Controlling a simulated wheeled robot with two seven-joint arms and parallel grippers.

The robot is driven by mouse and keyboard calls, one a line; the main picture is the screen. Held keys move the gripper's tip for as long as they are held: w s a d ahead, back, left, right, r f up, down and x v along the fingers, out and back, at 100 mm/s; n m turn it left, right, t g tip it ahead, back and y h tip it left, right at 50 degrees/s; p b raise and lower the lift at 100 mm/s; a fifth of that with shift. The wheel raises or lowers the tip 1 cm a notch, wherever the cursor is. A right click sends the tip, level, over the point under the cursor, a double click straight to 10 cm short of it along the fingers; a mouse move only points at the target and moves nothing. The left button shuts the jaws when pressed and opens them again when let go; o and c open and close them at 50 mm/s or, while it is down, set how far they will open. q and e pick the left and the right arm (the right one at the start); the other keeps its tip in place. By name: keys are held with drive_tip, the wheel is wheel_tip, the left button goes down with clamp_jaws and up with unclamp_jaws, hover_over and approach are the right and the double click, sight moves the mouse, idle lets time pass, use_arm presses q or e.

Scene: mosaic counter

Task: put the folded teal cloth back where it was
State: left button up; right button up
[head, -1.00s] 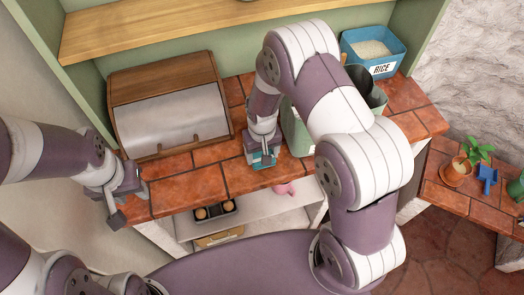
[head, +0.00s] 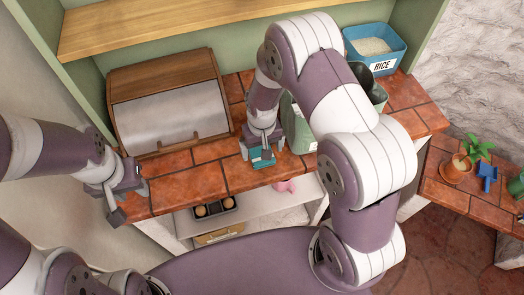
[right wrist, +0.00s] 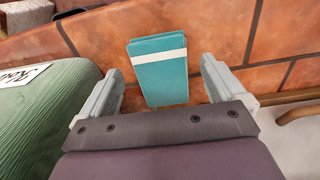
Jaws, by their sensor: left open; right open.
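The folded teal cloth (head: 262,160), with a white stripe, lies on the tiled counter near its front edge. In the right wrist view the cloth (right wrist: 162,78) lies flat on the tiles between the spread fingers, with a gap on each side. My right gripper (head: 262,149) is open just above the cloth, fingers on either side of it. My left gripper (head: 128,204) is open and empty at the counter's left front corner, away from the cloth.
A wooden bread box (head: 170,105) stands left of the cloth. A green bin (right wrist: 45,110) stands close beside my right gripper, partly behind my arm. A blue rice tub (head: 375,50) is at the back right. A lower shelf (head: 262,213) holds several items.

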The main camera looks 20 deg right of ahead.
wheel_tip(320, 180, up, 10)
drive_tip(key=b, duration=0.1)
drive_tip(key=shift+b, duration=0.3)
